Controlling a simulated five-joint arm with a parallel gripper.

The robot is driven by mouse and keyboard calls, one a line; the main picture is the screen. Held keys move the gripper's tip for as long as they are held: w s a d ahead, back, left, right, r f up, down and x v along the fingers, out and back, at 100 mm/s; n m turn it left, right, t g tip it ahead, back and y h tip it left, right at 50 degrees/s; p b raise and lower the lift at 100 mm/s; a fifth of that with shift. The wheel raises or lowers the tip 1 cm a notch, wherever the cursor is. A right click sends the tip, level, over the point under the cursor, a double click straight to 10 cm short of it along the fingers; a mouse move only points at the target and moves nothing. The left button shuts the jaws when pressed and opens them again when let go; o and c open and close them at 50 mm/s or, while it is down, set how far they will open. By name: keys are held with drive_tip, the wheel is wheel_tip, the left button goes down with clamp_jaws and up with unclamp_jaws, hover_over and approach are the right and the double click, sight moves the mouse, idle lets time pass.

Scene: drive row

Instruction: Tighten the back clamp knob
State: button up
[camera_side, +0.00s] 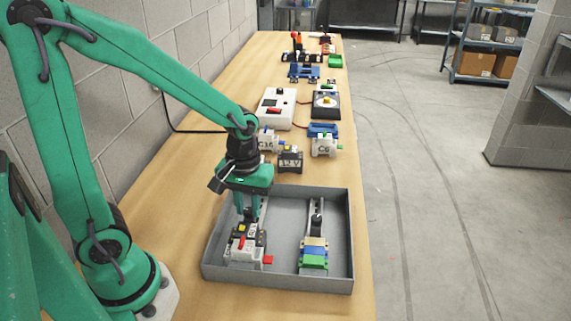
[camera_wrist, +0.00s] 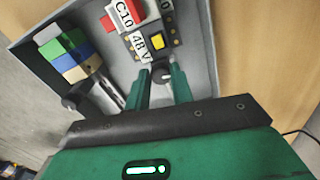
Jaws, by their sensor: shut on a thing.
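My gripper (camera_side: 250,214) reaches down into a grey tray (camera_side: 345,235), over the far end of its left row. In the wrist view its two green fingers (camera_wrist: 162,84) are shut on a dark round clamp knob (camera_wrist: 162,74) with a white mark, at the end of the row. The fingers mostly hide this knob in the side view. Next to it in the row sit a dark 48 V module (camera_wrist: 150,43) with a yellow square and a white C10 module (camera_wrist: 126,14) with a red part.
The tray's right row holds tan, blue and green blocks (camera_side: 314,251), with another dark knob (camera_side: 316,218) at its far end. The tray walls stand close around.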

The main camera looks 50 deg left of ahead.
sight(248, 211)
drive_tip(key=shift+m, duration=0.3)
drive_tip(key=shift+o, duration=0.3)
drive_tip(key=m, duration=0.6)
drive_tip(key=shift+w+m, duration=0.1)
drive_tip(key=shift+m, duration=0.2)
drive_tip(key=m, duration=0.3)
drive_tip(key=shift+d+m, duration=0.1)
drive_tip(key=shift+m, duration=0.2)
drive_tip(key=m, duration=0.3)
drive_tip(key=shift+m, duration=0.3)
drive_tip(key=o, duration=1.4)
drive_tip(key=shift+r, duration=0.1)
drive_tip(key=shift+r, duration=3.4)
